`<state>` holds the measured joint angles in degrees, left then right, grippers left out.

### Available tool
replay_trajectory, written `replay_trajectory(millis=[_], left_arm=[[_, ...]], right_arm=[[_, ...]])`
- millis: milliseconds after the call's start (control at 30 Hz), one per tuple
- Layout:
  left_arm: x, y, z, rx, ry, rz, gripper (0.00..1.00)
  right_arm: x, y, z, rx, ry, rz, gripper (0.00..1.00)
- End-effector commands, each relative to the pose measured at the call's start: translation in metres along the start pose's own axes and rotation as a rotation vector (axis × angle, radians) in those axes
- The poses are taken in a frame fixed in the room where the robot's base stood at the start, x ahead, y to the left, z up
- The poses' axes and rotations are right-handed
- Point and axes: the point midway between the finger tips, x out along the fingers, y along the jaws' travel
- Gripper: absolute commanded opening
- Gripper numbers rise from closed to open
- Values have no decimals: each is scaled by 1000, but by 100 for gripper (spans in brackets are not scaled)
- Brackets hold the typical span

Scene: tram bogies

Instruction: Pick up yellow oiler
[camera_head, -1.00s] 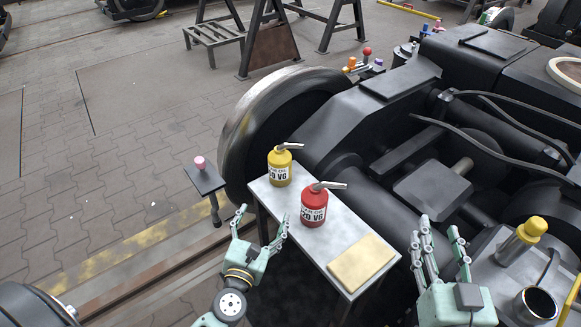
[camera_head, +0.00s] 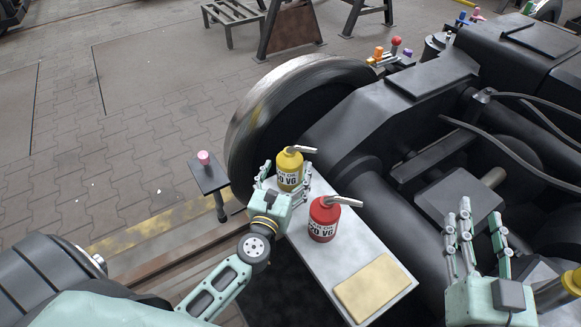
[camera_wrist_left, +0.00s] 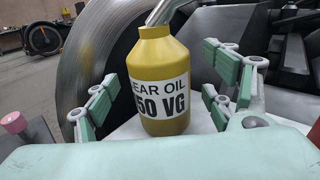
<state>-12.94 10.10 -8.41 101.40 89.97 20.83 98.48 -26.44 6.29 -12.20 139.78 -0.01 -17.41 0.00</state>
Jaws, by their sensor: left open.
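The yellow oiler (camera_head: 289,170) stands upright on the far end of a light metal table (camera_head: 350,248), with its grey spout pointing right. In the left wrist view the yellow oiler (camera_wrist_left: 160,85) fills the middle, its label facing me. My left gripper (camera_head: 284,182) is open, with its fingers on both sides of the yellow oiler. In the left wrist view, a gap shows between the oiler and the fingers of my left gripper (camera_wrist_left: 165,98). My right gripper (camera_head: 478,238) is at the right, its fingers apart and nothing between them.
A red oiler (camera_head: 323,218) stands on the table just right of my left gripper. A yellowish pad (camera_head: 374,288) lies at the table's near end. A large wheel (camera_head: 275,115) and the dark bogie (camera_head: 370,125) stand behind. A small stand with a pink knob (camera_head: 204,158) is at left.

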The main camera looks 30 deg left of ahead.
Motion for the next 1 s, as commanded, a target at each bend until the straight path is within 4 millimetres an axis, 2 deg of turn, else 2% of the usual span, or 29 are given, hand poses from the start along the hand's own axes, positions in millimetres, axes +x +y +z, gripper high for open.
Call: replay_trajectory(millis=[100,200,467,1000], left_arm=[[18,0,0,1,-2,0,77],[26,0,0,2,-1,-1,77],[27,0,0,1,0,-1,77],[27,0,0,1,0,0,29]], right_arm=[[0,0,0,0,3,0,40],[0,0,-1,0,7,0,40],[0,0,-2,0,9,0,40],[0,0,-2,1,10,-1,40]])
